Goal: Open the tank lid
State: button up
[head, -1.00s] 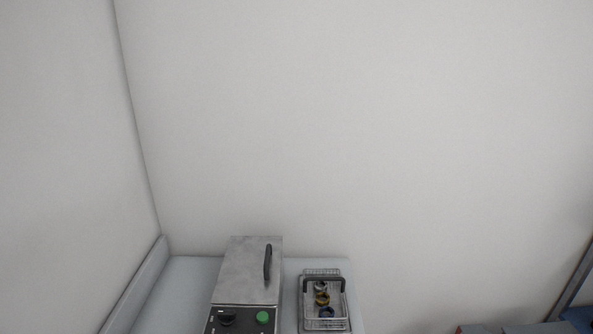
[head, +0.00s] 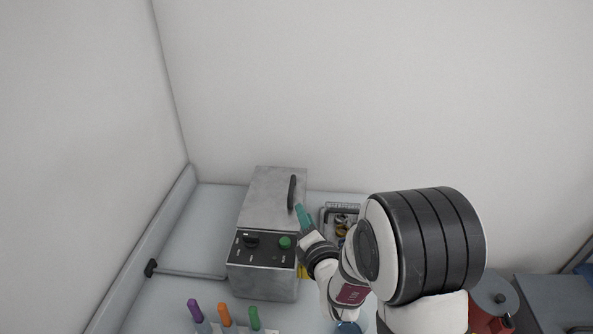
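The tank (head: 262,284) is a grey metal box on the bench, with a dark control panel on its front carrying a black knob (head: 251,240) and a green button (head: 285,242). Its flat metal lid (head: 268,191) is down on top. A black bar handle (head: 292,193) stands along the lid's right side. My gripper (head: 303,215), with teal fingertips, is at the tank's front right, just below the handle's near end in the picture. I see no grip on the handle. The finger gap is too small and turned away to tell open from shut.
A wire basket (head: 327,211) with ring-like parts stands right of the tank, partly hidden by my arm. Tubes with purple (head: 194,307), orange (head: 225,315) and green (head: 254,318) caps stand in front. A grey rod (head: 190,273) lies left. A red container (head: 480,321) is at lower right.

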aim_at(292, 183)
jog(key=x, duration=1.5)
jog(key=shift+w, duration=0.2)
grip_shut()
dwell(0.6)
